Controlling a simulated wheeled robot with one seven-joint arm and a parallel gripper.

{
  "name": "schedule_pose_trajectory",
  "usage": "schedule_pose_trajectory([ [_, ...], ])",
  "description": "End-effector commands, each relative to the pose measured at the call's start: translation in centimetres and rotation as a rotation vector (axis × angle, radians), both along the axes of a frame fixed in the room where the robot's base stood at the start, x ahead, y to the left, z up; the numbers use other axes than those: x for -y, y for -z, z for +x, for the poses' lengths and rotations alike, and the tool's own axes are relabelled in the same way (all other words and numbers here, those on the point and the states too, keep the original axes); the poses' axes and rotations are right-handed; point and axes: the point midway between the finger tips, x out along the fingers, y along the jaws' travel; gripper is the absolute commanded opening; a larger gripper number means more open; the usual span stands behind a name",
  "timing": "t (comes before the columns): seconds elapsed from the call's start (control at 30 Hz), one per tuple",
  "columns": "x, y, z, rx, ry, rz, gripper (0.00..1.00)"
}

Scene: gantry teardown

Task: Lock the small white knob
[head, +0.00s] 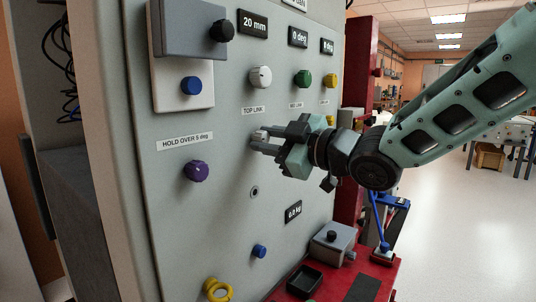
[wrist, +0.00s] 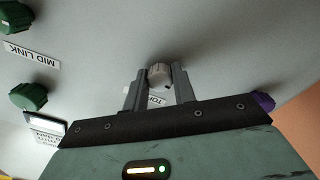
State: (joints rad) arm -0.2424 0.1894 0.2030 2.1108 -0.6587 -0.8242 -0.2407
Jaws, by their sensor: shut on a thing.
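The small white knob (head: 261,135) sits on the grey upright panel, below the TOP LINK label (head: 253,110). My gripper (head: 265,142) reaches in from the right, with its fingers on the knob. In the wrist view the ribbed pale knob (wrist: 159,73) shows between the tips of my gripper (wrist: 159,80), one finger on each side. The gripper is shut on it. The TOP LINK label is partly hidden behind the fingers in the wrist view. I cannot tell whether the knob is locked.
A larger white knob (head: 260,77) sits above the label. A green knob (head: 302,78) and a yellow knob (head: 330,80) are to its right. A purple knob (head: 196,171) is lower left. A grey box (head: 333,244) stands on the red ledge below.

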Motion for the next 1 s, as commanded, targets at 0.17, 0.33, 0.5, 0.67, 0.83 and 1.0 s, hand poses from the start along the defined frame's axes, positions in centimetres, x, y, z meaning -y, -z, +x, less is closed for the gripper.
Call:
schedule_pose_trajectory([
  [0.17, 0.07, 0.29, 0.01, 0.055, 0.002, -0.046, 0.04],
  [0.33, 0.07, 0.18, 0.00, 0.083, 0.001, -0.068, 0.04],
  [0.5, 0.06, 0.12, 0.01, 0.092, 0.000, -0.076, 0.04],
  [0.67, 0.05, 0.10, 0.01, 0.092, 0.000, -0.077, 0.04],
  [0.83, 0.04, 0.10, 0.01, 0.092, 0.000, -0.076, 0.32],
  [1.0, 0.03, 0.07, 0.01, 0.092, 0.001, -0.075, 0.48],
])
